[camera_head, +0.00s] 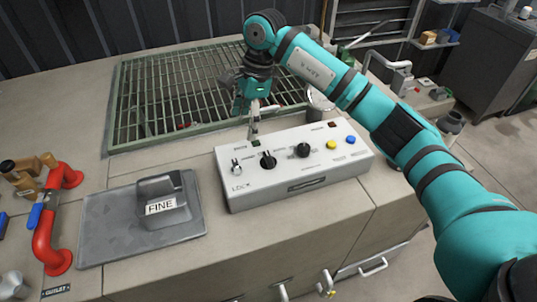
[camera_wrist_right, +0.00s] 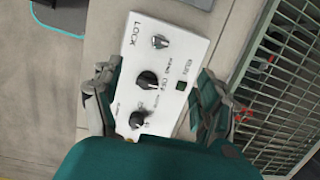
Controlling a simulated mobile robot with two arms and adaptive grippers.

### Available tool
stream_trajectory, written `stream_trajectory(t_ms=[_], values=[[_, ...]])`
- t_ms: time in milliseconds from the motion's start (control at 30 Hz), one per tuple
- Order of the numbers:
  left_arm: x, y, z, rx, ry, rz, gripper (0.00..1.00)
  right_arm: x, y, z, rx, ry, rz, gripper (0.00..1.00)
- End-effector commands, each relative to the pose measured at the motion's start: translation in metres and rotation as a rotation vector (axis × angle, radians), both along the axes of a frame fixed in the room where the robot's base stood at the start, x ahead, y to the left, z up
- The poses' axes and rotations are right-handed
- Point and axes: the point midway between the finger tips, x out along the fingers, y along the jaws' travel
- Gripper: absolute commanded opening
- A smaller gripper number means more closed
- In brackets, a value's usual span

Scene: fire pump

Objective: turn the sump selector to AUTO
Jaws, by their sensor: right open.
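The white control box (camera_head: 290,180) stands on the bench with a row of controls on top. The selector, a black knob (camera_head: 268,160), sits between a silver key-type switch (camera_head: 236,168) marked LOCK and a second black knob (camera_head: 303,150). In the right wrist view, the selector knob (camera_wrist_right: 147,81) has small lettering beside it, including what reads as OFF; its exact pointing is too small to tell. My right gripper (camera_head: 254,128) is above the box's back-left edge, fingers pointing down, open and empty. In the wrist view its fingers (camera_wrist_right: 155,95) are spread either side of the panel. My left gripper is out of view.
A green grating (camera_head: 150,100) lies behind the box. A grey tray (camera_head: 100,225) with a block (camera_head: 165,205) labelled FINE is left of it. Red pipework (camera_head: 45,230) stands further left.

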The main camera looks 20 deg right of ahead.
Motion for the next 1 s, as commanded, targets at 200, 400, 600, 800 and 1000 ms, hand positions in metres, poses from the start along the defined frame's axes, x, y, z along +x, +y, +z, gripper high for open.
stream_trajectory(t_ms=[200,400,600,800,1000], values=[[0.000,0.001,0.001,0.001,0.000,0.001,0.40,0.006,-0.056,0.021,-0.221,0.019,-0.026,0.75],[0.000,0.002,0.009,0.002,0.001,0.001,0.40,0.004,-0.057,-0.005,-0.226,0.025,-0.026,0.75],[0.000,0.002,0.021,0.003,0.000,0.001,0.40,0.004,-0.056,-0.048,-0.222,0.026,-0.026,0.75],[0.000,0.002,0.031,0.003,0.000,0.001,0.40,0.003,-0.056,-0.092,-0.223,0.026,-0.026,0.75],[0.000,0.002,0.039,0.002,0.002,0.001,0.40,0.004,-0.056,-0.128,-0.222,0.023,-0.027,0.75]])
